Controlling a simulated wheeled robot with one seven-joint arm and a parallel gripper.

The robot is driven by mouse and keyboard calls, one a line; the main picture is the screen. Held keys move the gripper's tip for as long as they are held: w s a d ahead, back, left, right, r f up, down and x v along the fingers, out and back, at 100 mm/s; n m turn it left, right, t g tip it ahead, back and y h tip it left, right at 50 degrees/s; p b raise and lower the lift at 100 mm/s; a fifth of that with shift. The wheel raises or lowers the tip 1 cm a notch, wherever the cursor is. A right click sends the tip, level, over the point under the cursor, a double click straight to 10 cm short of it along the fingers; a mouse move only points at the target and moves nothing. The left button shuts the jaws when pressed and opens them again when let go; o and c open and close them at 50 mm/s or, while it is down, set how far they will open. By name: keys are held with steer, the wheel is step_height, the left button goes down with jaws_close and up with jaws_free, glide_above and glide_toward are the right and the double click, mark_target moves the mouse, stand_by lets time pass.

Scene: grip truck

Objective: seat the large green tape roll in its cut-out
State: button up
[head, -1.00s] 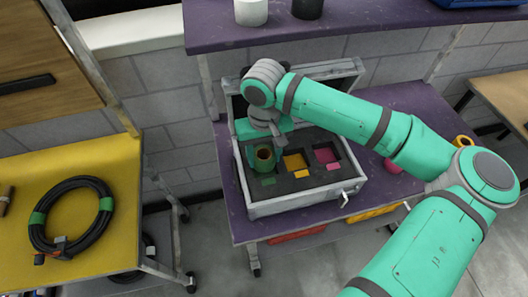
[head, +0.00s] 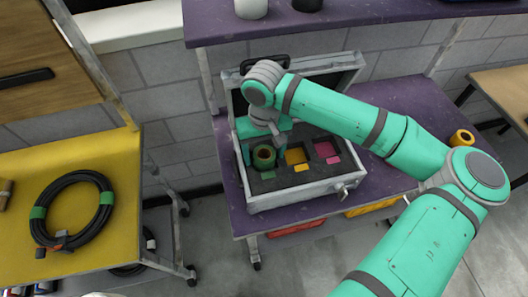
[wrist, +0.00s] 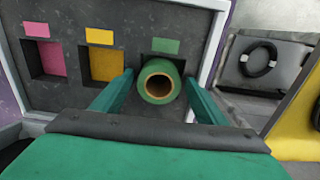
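The large green tape roll (head: 264,157) stands upright at the left cut-out of the dark foam (head: 292,182) in the open case. Its lower part appears sunk in the cut-out; the bottom is hidden. In the wrist view the roll (wrist: 160,83) shows its brown core, with the green label (wrist: 166,45) beside the cut-out. My gripper (wrist: 158,80) is open, one finger on each side of the roll with visible gaps. In the head view my gripper (head: 263,147) is over the left side of the case.
The yellow (head: 297,156) and pink (head: 326,149) cut-outs are empty. The case lid (head: 330,68) stands open behind. A yellow roll (head: 461,138) sits on the purple bench at right. A coiled black cable (head: 71,212) lies on the yellow table at left.

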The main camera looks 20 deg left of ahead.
steer(key=shift+r, duration=0.1)
step_height(320, 180, up, 11)
steer(key=shift+f, duration=0.2)
stand_by(0.5)
steer(key=shift+s, duration=0.1)
